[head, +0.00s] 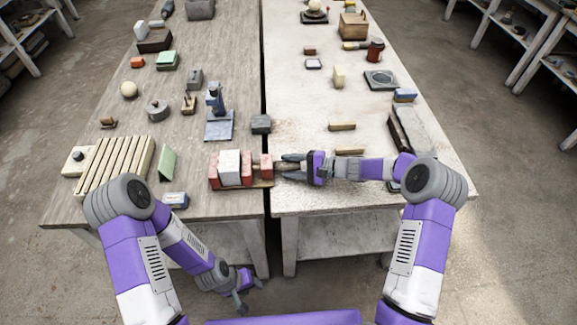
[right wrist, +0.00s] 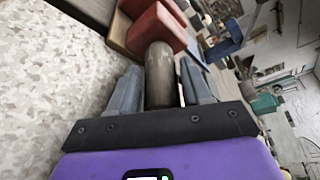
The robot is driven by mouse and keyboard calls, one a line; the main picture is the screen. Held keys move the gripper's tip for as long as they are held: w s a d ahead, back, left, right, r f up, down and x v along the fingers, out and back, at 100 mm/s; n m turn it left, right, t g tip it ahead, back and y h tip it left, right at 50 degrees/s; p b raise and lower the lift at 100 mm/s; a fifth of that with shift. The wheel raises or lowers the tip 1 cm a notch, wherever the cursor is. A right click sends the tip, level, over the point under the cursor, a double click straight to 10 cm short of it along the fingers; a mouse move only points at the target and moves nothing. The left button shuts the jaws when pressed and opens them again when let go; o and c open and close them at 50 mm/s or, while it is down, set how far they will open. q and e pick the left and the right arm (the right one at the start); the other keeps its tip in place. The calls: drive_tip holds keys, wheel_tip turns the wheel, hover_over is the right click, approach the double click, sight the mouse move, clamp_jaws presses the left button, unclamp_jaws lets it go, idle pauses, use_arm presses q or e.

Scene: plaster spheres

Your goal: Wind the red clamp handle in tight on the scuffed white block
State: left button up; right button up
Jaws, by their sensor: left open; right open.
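The red clamp (head: 214,171) sits near the front edge of the left table, close to the gap between the tables. The white block (head: 230,165) stands between its red jaws; its scuffs are too small to make out. A brown-grey cylindrical handle (right wrist: 160,75) sticks out of the clamp's red end block (right wrist: 157,30) toward my right gripper. My right gripper (head: 283,167) is open, with one finger on each side of the handle; gaps show in the right wrist view (right wrist: 158,68). My left gripper (head: 250,294) is open and empty, low in front of the left table.
The right table's front (head: 330,200) is clear.

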drive_tip(key=shift+w+a, duration=0.15)
drive_tip(key=shift+a, duration=0.3)
drive_tip(key=shift+c, duration=0.4)
drive_tip(key=c, duration=0.6)
drive_tip(key=shift+r+m+g+p, duration=0.1)
drive_tip(key=shift+m+g+p, duration=0.5)
drive_tip(key=shift+m+p, duration=0.55)
drive_tip(key=shift+m+g+h+p, duration=0.3)
drive_tip(key=shift+m+g+p, duration=0.1)
drive_tip(key=shift+m+p, duration=0.3)
drive_tip(key=shift+m+g, duration=0.4)
drive_tip(key=shift+m, duration=0.35)
drive_tip(key=shift+p, duration=0.3)
drive_tip(key=o, duration=0.7)
